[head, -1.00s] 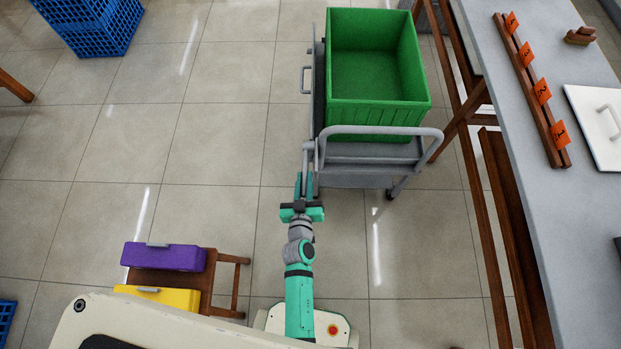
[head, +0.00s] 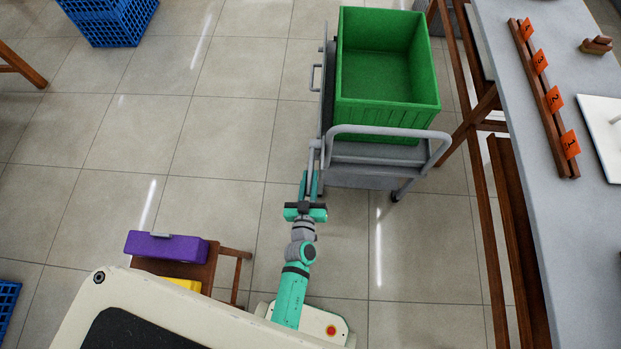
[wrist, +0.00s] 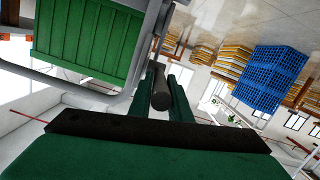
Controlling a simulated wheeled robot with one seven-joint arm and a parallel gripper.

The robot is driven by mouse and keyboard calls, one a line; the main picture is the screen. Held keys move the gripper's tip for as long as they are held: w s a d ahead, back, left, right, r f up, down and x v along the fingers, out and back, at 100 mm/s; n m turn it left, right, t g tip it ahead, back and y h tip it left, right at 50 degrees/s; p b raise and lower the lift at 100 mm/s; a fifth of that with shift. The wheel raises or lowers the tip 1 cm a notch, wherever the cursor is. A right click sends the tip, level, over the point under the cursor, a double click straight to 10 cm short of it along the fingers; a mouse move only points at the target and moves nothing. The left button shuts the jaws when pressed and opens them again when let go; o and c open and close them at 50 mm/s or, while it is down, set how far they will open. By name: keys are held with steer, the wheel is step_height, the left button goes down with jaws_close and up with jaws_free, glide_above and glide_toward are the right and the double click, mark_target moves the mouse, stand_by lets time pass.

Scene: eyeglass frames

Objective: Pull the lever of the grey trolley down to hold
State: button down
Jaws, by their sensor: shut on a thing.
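The grey trolley (head: 375,153) stands ahead of my arm, with a green crate (head: 390,113) on its deck and a bent push handle at its near end. Its lever (head: 313,154) is a thin grey bar at the trolley's near left corner. My gripper (head: 308,186) is at the lever's near end, shut on it. In the wrist view the lever's dark grey end (wrist: 160,92) lies between the two green fingers. The fingers hide part of the lever. The crate and a grey handle tube (wrist: 68,66) also show at upper left there.
A long grey table (head: 530,130) with a numbered orange-tag rack stands to the right. A small wooden stool (head: 200,268) with purple (head: 166,248) and yellow boxes is at lower left. Blue crates (head: 112,20) stand at the back left. The floor left of the trolley is clear.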

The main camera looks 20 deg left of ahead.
steer(key=shift+s+f, duration=0.1)
steer(key=shift+f, duration=0.2)
steer(key=c, duration=1.6)
jaws_free()
steer(key=shift+c, duration=0.2)
steer(key=shift+r, duration=0.15)
steer(key=shift+w+d+r, duration=0.1)
steer(key=shift+w+r, duration=0.1)
